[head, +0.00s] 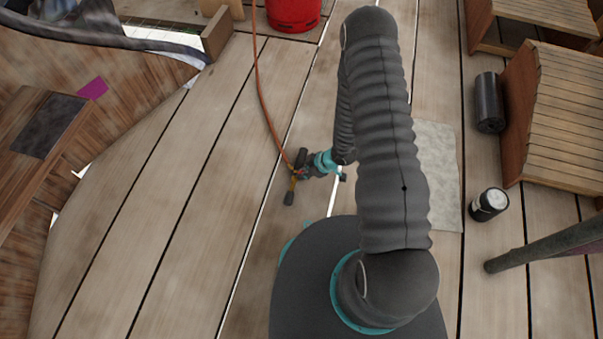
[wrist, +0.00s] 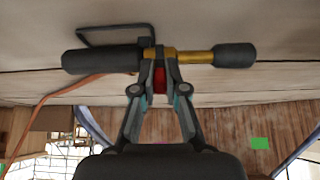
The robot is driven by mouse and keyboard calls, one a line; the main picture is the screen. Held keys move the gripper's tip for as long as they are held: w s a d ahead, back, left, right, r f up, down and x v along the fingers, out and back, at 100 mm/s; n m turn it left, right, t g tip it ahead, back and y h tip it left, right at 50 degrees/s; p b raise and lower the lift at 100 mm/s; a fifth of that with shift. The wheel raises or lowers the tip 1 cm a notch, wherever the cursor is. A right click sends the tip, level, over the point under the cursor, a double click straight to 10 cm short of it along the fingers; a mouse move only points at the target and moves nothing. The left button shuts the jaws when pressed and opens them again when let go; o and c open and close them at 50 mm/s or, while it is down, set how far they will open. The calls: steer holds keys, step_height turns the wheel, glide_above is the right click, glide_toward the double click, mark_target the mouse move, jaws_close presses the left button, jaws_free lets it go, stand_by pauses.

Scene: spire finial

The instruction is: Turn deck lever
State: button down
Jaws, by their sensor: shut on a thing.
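My gripper (head: 318,165) is low over the deck. In the wrist view its fingers (wrist: 160,85) are shut on the middle of a torch-like tool (wrist: 205,56), around a small red part. The tool has a dark handle (wrist: 103,60) at left, a brass shaft and a black end piece (wrist: 234,55) at right. A thin dark wire loop (wrist: 115,27) stands out beyond the handle. In the head view the tool (head: 291,190) lies across the fingertips, partly hidden. I cannot make out any part that is clearly a deck lever.
An orange hose (head: 259,85) runs from the tool towards a red canister (head: 292,12). A dark roll (head: 489,102), a small black-and-white can (head: 489,204) and a slatted wooden structure (head: 565,120) stand at right. A dark pole (head: 545,247) slants in. Planks at left are clear.

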steer(key=shift+d+f+t+y+b, duration=0.3)
steer(key=shift+y+b, duration=0.15)
steer(key=shift+y, duration=0.25)
steer(key=shift+s, duration=0.1)
steer(key=c, duration=1.2)
jaws_free()
steer(key=shift+r, duration=0.1)
steer(key=v, duration=1.2)
